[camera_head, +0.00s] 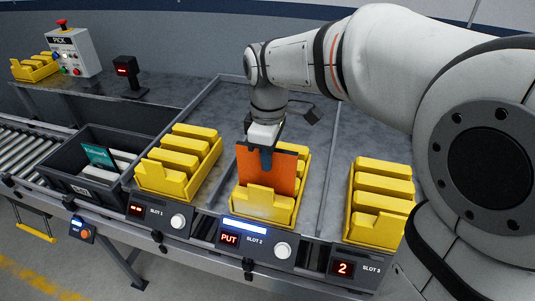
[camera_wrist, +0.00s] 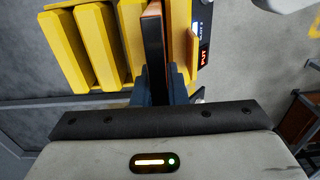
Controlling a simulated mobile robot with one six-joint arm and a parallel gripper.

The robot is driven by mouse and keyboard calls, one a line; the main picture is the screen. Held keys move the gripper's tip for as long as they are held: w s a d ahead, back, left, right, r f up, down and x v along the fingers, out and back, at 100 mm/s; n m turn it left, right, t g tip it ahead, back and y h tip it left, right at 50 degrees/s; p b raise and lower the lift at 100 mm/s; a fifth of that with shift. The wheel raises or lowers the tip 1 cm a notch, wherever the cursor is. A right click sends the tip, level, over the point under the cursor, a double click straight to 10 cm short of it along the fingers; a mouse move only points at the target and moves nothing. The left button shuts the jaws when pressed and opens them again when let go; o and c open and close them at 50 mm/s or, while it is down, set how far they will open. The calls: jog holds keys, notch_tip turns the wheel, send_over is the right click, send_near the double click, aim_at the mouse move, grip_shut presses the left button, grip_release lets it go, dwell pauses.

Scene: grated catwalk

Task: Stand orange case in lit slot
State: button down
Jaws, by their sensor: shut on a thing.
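The orange case (camera_head: 268,168) is upright at the yellow slotted rack (camera_head: 262,208) of slot 2, and its lower edge is hidden behind the rack's front tab. My gripper (camera_head: 266,158) is shut on the case's upper edge from above. In the wrist view the case (camera_wrist: 153,45) shows edge-on between my gripper's fingers (camera_wrist: 160,85), beside the yellow dividers (camera_wrist: 95,45). Slot 2's panel (camera_head: 243,232) shows a lit bar and the word PUT. I cannot tell whether the case touches the rack floor.
Yellow racks stand at slot 1 (camera_head: 180,162) and slot 3 (camera_head: 380,200), on either side. A dark tote (camera_head: 100,165) with a teal case and pale items sits at the left by the roller conveyor (camera_head: 25,145). A control box (camera_head: 75,52) labelled PICK stands at the back left.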

jog(key=shift+f, duration=0.1)
dwell(0.3)
jog(key=c, duration=1)
grip_release()
jog(key=shift+o, duration=0.2)
jog(key=shift+r+p, duration=3.2)
jog(key=shift+r, duration=0.9)
jog(key=shift+d+f, duration=0.1)
jog(key=s+d+f+m+t+b, duration=0.1)
jog(key=s+d+f+m+t, duration=0.2)
jog(key=s+d+m, duration=0.8)
notch_tip(320, 180, down, 2)
jog(key=s+m, duration=0.1)
jog(key=m, duration=0.2)
jog(key=shift+s+d+f, duration=0.2)
jog(key=shift+s+d, duration=0.05)
jog(key=shift+s, duration=0.1)
